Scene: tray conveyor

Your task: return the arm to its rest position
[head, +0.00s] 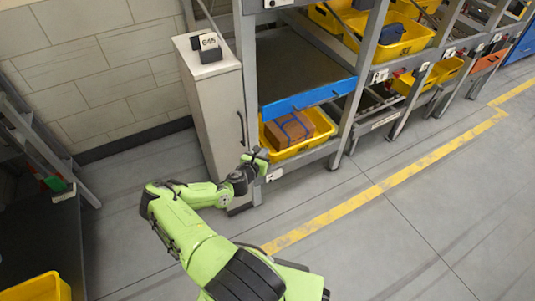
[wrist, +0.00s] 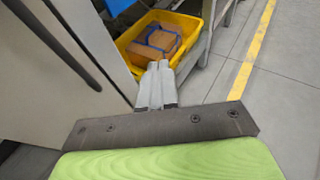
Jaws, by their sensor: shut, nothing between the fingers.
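My green arm reaches forward over the grey floor in the head view. My gripper (head: 258,160) is at its end, beside the lower shelf and the grey cabinet. In the wrist view my gripper (wrist: 158,68) is shut and empty, its grey fingers together. Beyond the fingertips is a yellow tray (wrist: 196,40) with an orange-brown box (wrist: 150,50) with blue straps in it. In the head view this yellow tray (head: 325,136) sits on the lower shelf, and the box (head: 290,128) lies inside.
A grey cabinet (head: 212,110) stands left of the shelf, close to my gripper. A blue-edged shelf (head: 310,96) lies above the tray. More yellow trays (head: 402,46) sit on the rack. A dark table with a yellow bin (head: 40,290) is at lower left. The floor at right is clear.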

